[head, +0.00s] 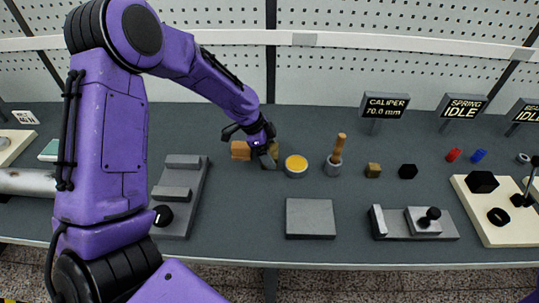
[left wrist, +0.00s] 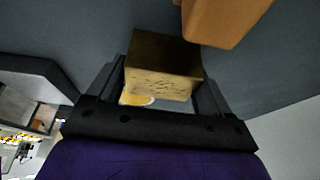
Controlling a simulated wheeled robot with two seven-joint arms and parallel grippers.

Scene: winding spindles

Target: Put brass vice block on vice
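My left gripper (head: 264,152) points down at the back middle of the table. A brass-coloured block (head: 269,160) sits at its fingertips. In the left wrist view, the block (left wrist: 162,80) lies between the two fingers (left wrist: 160,88), which appear closed against its sides. Whether it touches the table is unclear. A long grey fixture (head: 180,195) with raised steps and a black knob is at the left. A smaller grey fixture (head: 412,224) with an upright jaw and a black knob is at the right. I cannot tell which is the vice. My right gripper is out of view.
An orange-brown block (head: 240,150) stands close beside the gripper. A flat grey plate (head: 310,218) lies at front centre.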

